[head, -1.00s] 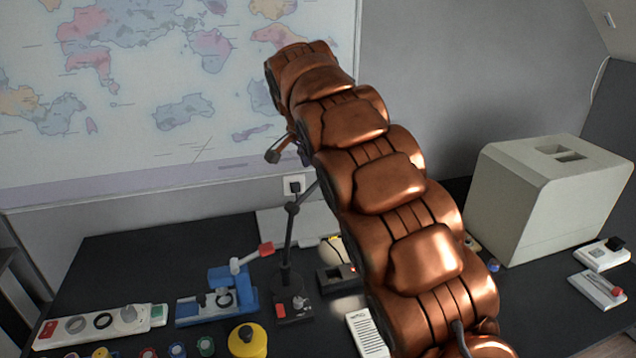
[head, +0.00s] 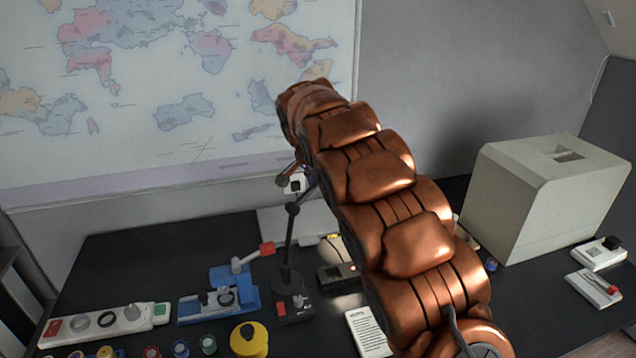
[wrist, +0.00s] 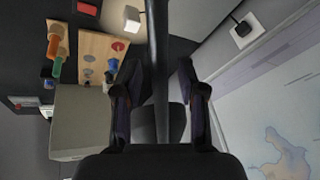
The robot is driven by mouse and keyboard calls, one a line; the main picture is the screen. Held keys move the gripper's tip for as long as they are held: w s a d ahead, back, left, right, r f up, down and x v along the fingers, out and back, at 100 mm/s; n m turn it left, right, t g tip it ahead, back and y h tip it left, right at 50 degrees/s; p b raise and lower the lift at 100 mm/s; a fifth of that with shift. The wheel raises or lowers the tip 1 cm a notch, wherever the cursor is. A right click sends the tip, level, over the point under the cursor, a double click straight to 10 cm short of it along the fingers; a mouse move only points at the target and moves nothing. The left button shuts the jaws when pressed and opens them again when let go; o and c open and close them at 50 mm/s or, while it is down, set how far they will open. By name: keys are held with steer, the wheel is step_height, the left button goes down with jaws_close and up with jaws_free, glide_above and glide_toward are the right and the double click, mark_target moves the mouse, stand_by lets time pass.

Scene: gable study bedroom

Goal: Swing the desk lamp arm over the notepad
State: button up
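The desk lamp (head: 290,255) has a dark base with a red switch and a thin upright post. Its upper part goes up to the right behind my copper arm, which hides it. The notepad (head: 368,335), a white page with printed lines, lies right of the lamp base, partly covered by my arm. In the wrist view, my gripper (wrist: 158,95) has its two fingers spread apart. A dark bar (wrist: 157,50), seemingly the lamp arm, runs between them with gaps visible on both sides. In the head view my arm hides most of the gripper.
A large pale box (head: 540,200) stands at the desk's right. A blue clamp-like device (head: 225,295), a power strip (head: 100,325) and a yellow knob (head: 249,340) lie left of the lamp. The wall map (head: 170,90) is behind. The back-left desk is clear.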

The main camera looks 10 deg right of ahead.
jaws_close()
stand_by(0.3)
steer(key=shift+d, duration=0.1)
